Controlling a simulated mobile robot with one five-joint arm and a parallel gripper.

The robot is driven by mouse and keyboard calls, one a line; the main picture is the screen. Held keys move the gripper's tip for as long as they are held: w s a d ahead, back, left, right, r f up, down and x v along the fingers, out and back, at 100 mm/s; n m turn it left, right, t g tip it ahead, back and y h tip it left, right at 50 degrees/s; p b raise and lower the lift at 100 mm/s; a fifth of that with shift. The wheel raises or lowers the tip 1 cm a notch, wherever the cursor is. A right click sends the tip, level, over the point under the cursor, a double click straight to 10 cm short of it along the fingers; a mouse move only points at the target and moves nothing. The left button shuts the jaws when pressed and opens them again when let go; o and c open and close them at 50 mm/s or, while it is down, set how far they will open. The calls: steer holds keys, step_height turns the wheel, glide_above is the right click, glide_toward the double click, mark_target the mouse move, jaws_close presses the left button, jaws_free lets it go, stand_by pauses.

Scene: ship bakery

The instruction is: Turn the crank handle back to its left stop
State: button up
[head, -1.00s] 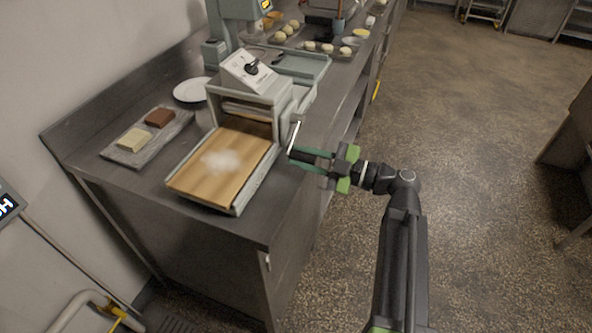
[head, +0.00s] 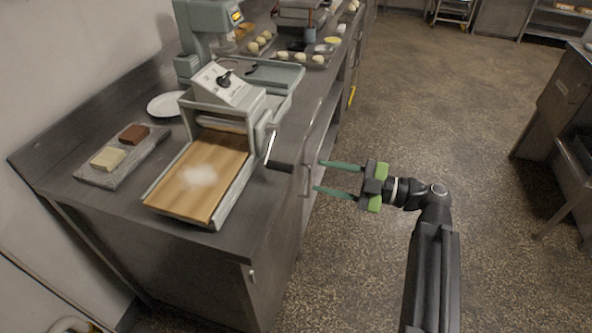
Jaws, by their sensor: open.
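The dough sheeter (head: 227,104) stands on the steel counter with its crank handle (head: 280,166) on its right side. The crank's bright arm slants down toward the counter's front, and its dark grip sticks out to the right. My gripper (head: 318,176) is open, with two green fingers spread and pointing left. It is to the right of the crank grip, apart from it, and holds nothing. The fingertips are beyond the counter's front edge in the picture.
A wooden board (head: 203,175) with flour lies at the sheeter's front. A slab (head: 119,173) with two blocks and a white plate (head: 166,104) are to the left. Trays of dough balls stand farther back. The floor (head: 430,120) right of the counter is clear.

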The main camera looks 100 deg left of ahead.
steer(key=w, duration=0.5)
steer(key=shift+w+d, duration=0.35)
steer(key=shift+d, duration=0.05)
